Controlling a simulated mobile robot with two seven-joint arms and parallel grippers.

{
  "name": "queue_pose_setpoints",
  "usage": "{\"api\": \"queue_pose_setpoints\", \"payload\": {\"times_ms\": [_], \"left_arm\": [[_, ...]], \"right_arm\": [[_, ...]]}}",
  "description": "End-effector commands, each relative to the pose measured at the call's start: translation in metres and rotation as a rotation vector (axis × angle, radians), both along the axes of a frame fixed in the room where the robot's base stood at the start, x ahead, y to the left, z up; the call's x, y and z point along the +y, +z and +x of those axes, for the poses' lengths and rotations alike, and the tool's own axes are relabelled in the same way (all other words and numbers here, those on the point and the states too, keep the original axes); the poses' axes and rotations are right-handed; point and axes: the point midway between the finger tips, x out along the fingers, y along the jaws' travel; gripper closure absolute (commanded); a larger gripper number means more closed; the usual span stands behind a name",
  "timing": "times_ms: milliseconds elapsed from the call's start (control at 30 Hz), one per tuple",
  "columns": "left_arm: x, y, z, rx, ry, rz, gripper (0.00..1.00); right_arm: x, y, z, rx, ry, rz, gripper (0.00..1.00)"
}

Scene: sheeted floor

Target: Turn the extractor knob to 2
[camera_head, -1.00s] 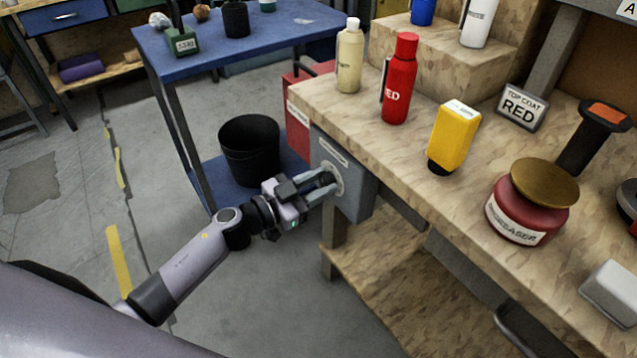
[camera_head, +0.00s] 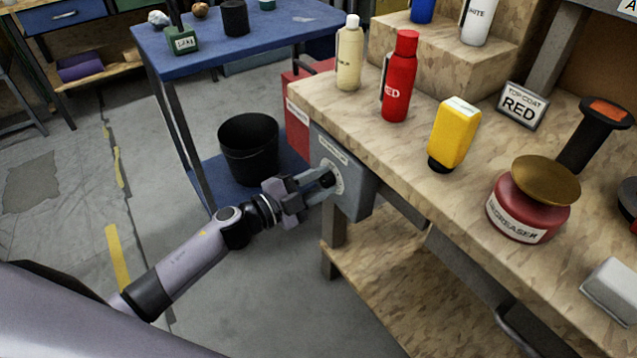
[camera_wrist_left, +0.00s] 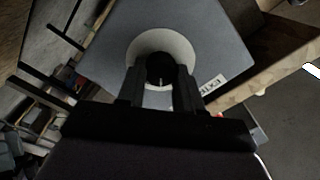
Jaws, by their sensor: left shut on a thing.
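The extractor knob (camera_head: 327,180) is dark and sits on a pale round dial on the grey box (camera_head: 357,187) at the workbench's near left end. My left gripper (camera_head: 325,181) reaches it from the left and is shut on the knob. In the left wrist view the black knob (camera_wrist_left: 160,69) shows between the two fingers, with a light pointer line pointing down in the picture. The pale dial ring surrounds it, and a label plate is at its lower right. The dial's numbers are too small to read. My right gripper is not in view.
The wooden workbench (camera_head: 400,160) holds a cream bottle (camera_head: 348,60), a red bottle (camera_head: 399,80), a yellow bottle (camera_head: 454,133) and a degreaser jar (camera_head: 525,212). A black bin (camera_head: 249,150) stands left of the box, by the blue table (camera_head: 220,45). The near floor is clear.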

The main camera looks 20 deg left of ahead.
Motion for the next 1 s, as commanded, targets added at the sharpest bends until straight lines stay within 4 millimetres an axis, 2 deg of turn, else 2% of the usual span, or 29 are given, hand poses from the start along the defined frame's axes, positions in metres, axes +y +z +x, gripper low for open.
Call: {"api": "queue_pose_setpoints", "payload": {"times_ms": [500,1000], "left_arm": [[-0.001,-0.003,-0.001,-0.276,-0.002,0.353,0.95],[-0.001,-0.002,-0.001,-0.390,-0.003,0.499,0.95]], "right_arm": [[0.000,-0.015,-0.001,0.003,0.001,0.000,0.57],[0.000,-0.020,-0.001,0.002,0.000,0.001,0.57]]}}
